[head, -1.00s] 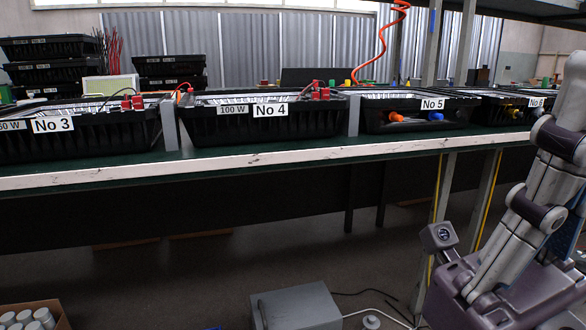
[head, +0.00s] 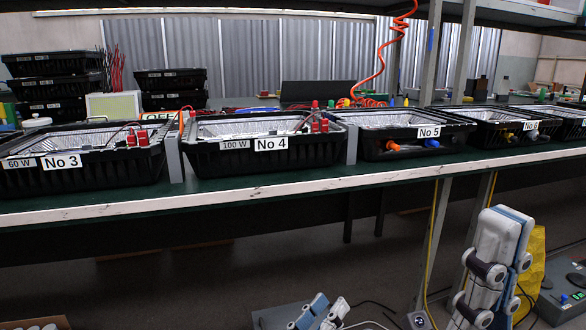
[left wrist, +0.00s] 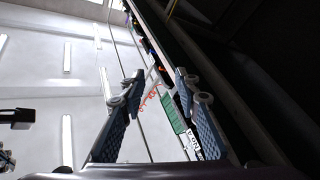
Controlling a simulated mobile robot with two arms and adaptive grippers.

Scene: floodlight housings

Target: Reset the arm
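My left gripper (head: 322,308) shows at the bottom edge of the head view, low in front of the bench, with its fingers pointing up. In the left wrist view its two blue-padded fingers (left wrist: 153,92) stand apart with nothing between them, so it is open and empty. My right gripper (head: 500,240) shows at the lower right of the head view, upright, below the bench edge. Its fingers overlap in this view, and I cannot tell whether they are open. No held object shows in it.
A green-topped bench (head: 270,187) spans the view. Black housings stand on it, including No 3 (head: 110,176), No 4 (head: 290,158) and No 5 (head: 405,150). A grey box (head: 270,316) lies on the floor. A yellow item (head: 534,265) is behind my right gripper.

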